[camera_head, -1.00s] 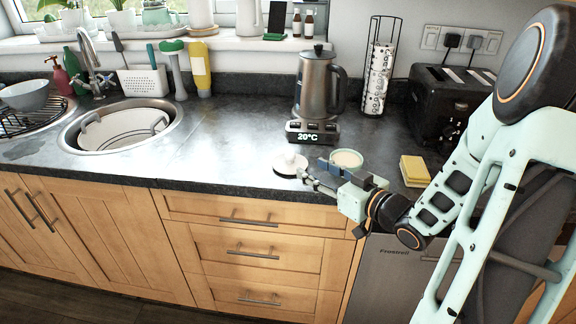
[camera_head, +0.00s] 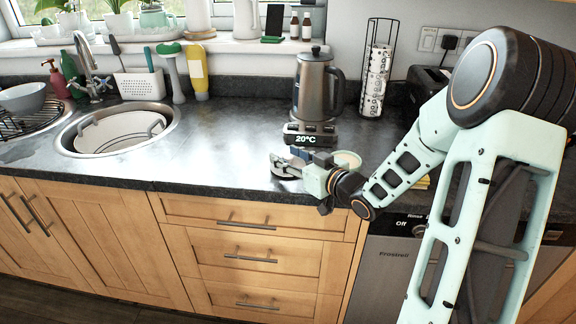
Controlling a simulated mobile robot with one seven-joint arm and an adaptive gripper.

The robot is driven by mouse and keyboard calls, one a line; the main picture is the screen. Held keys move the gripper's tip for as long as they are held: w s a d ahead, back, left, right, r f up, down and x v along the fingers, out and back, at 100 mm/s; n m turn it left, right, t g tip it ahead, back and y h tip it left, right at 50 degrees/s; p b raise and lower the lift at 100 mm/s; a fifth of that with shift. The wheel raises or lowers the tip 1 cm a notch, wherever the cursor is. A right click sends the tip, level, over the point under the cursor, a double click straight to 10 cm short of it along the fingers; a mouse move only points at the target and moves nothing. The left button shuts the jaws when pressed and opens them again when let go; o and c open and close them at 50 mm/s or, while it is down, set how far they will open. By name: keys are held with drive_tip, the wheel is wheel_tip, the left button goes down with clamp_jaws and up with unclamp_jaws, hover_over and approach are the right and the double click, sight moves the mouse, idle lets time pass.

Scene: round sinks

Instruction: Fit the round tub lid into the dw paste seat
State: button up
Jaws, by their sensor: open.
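My gripper (camera_head: 281,167) is over the front part of the counter, just below the kettle base in the picture, with its fingers pointing left. It is open. The white round disc with a small dark knob, which looks like the tub lid, lay here earlier; the fingers now cover its spot, and I cannot make it out clearly. A round tub with a pale green rim and cream inside (camera_head: 347,159) stands just right of the gripper, partly behind it. It may be the paste seat, but I cannot tell for sure.
A kettle (camera_head: 314,88) on its base with a 20°C display (camera_head: 310,135) stands close behind the gripper. A yellow sponge (camera_head: 422,183) is mostly behind my arm. The sink (camera_head: 118,128) is at left. The counter (camera_head: 215,145) between sink and gripper is clear.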

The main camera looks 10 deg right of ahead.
drive_tip(key=c, duration=1)
